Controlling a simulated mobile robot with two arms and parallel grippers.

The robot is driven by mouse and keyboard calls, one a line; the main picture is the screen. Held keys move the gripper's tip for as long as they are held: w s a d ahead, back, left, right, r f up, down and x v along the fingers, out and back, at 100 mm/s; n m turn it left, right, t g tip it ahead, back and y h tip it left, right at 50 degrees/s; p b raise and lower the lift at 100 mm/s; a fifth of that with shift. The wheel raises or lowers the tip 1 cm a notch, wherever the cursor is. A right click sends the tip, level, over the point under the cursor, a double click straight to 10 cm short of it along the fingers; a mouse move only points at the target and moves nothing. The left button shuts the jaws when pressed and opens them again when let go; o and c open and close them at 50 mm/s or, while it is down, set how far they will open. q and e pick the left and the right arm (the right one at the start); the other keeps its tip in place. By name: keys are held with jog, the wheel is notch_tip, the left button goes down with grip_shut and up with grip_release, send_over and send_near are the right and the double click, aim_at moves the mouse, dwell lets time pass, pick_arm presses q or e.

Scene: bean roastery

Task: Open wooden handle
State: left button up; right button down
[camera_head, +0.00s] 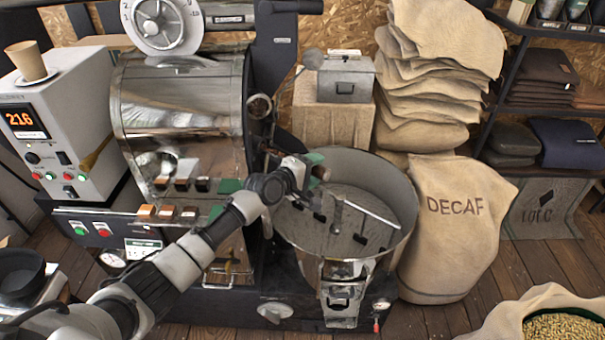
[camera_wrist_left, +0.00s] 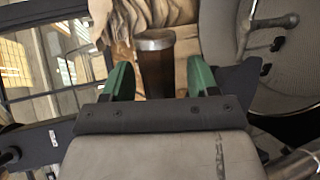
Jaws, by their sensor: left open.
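The wooden handle (camera_wrist_left: 156,66) is a dark brown cylinder with a metal collar at its upper end in the left wrist view. It lies between the two green fingers of my left gripper (camera_wrist_left: 160,78), with a gap on each side. Its lower end is hidden behind the gripper body. In the head view my left gripper (camera_head: 314,160) is beside the roaster drum's front, at the left rim of the cooling pan, and a small brown part of the handle (camera_head: 321,173) shows by its fingers. The gripper is open. My right gripper is not in view.
The round cooling pan (camera_head: 374,178) with stirring arms is right of the gripper. The shiny roaster drum (camera_head: 180,95) stands left. A DECAF sack (camera_head: 455,240) leans beside the pan. A control box (camera_head: 50,125) with a paper cup (camera_head: 28,60) stands far left.

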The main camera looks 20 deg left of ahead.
pick_arm(q)
jog(key=v, duration=1)
jog(key=shift+s+b, duration=0.15)
jog(key=shift+b, duration=0.2)
